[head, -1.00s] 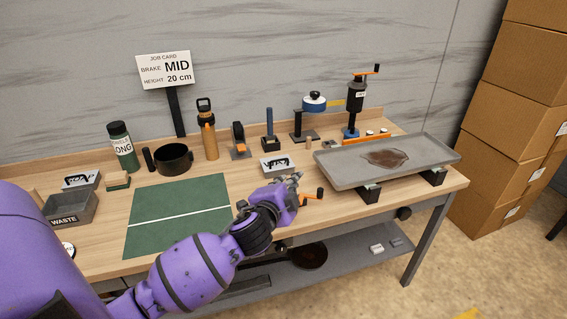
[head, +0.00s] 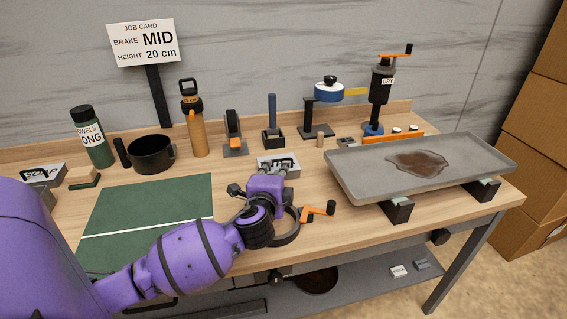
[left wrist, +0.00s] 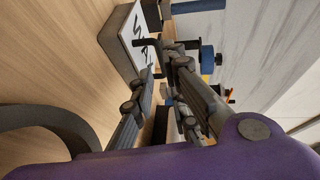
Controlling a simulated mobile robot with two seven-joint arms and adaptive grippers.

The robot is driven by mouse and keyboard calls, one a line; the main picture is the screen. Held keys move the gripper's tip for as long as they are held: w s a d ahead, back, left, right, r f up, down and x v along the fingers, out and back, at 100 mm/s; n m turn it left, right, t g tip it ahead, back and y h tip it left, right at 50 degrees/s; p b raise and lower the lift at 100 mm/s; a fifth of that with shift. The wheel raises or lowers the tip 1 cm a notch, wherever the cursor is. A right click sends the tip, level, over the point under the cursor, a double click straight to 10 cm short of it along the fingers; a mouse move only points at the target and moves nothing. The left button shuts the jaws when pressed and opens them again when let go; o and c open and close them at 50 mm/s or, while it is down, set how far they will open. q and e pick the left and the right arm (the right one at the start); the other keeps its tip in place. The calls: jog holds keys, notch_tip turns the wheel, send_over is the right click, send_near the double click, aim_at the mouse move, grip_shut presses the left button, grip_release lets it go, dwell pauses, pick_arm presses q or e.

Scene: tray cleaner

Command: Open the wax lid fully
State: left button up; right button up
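A small grey box with a white labelled lid (head: 277,160) stands at the middle of the bench; its lettering is partly hidden, so I cannot read it surely as wax. It also shows in the left wrist view (left wrist: 119,40), with a short dark bar at its edge. The lid looks shut. My left gripper (head: 279,170) is at the near side of this box, fingers pointing at it. In the left wrist view its fingers (left wrist: 166,98) are apart with nothing between them. I cannot tell whether a finger touches the box. My right gripper is not in view.
A grey tray (head: 350,172) on black supports stands at right. A green mat (head: 150,205) lies at left. A black pot (head: 151,155) and an orange bottle (head: 197,130) stand behind it.

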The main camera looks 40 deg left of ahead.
aim_at(281, 160)
pick_arm(q)
jog(key=x, duration=0.5)
jog(key=shift+w+a, duration=0.1)
jog(key=shift+w, duration=0.05)
jog(key=shift+x, duration=0.75)
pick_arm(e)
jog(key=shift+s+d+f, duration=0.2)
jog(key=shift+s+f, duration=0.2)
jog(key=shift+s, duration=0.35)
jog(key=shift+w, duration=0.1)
pick_arm(q)
grip_shut()
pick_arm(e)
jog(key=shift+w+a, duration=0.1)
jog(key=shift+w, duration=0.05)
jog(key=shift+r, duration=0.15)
